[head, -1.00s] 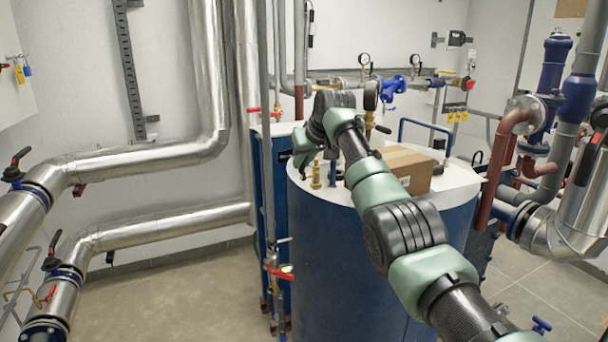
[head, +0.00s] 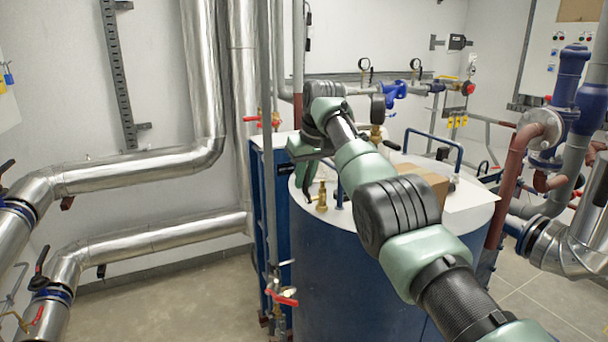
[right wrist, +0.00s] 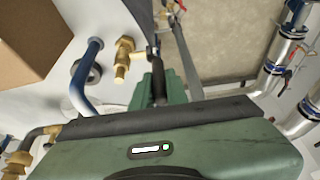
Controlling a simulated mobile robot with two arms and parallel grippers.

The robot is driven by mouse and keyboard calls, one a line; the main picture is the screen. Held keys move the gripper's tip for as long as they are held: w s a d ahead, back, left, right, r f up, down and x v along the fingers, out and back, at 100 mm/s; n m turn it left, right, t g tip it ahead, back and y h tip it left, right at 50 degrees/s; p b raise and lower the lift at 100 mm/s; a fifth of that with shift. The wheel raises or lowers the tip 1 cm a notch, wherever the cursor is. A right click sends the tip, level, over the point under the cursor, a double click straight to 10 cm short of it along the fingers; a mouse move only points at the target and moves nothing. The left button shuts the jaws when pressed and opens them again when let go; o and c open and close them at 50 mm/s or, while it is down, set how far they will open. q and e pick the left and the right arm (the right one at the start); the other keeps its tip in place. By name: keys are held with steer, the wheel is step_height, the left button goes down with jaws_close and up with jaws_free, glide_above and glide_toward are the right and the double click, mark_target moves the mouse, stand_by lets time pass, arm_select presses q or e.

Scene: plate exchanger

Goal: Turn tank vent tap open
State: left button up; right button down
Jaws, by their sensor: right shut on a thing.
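The tank (head: 340,260) is a blue cylinder with a white top, in the middle of the head view. A small brass tap (head: 321,197) stands on its top near the left edge. It also shows in the right wrist view (right wrist: 122,60). My right gripper (head: 308,188) is just left of the tap's body. In the right wrist view its green fingers (right wrist: 156,90) are shut on a dark, thin lever (right wrist: 153,55) beside the brass body. The join between lever and tap is not clear. My left gripper is not in view.
A cardboard box (head: 428,184) sits on the tank top, partly behind my right arm. A blue bent pipe (right wrist: 82,85) rises near the tap. A vertical grey pipe with a red-handled valve (head: 282,297) stands left of the tank. Silver pipes (head: 140,170) line the left wall.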

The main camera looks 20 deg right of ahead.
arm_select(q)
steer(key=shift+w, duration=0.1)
arm_select(e)
steer(key=c, duration=1.4)
jaws_free()
steer(key=shift+f, duration=0.1)
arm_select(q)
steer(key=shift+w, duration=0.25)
arm_select(e)
steer(key=shift+w, duration=0.1)
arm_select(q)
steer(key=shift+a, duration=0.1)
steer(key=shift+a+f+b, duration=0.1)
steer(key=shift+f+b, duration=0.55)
arm_select(e)
steer(key=v, duration=0.7)
steer(key=shift+r, duration=0.3)
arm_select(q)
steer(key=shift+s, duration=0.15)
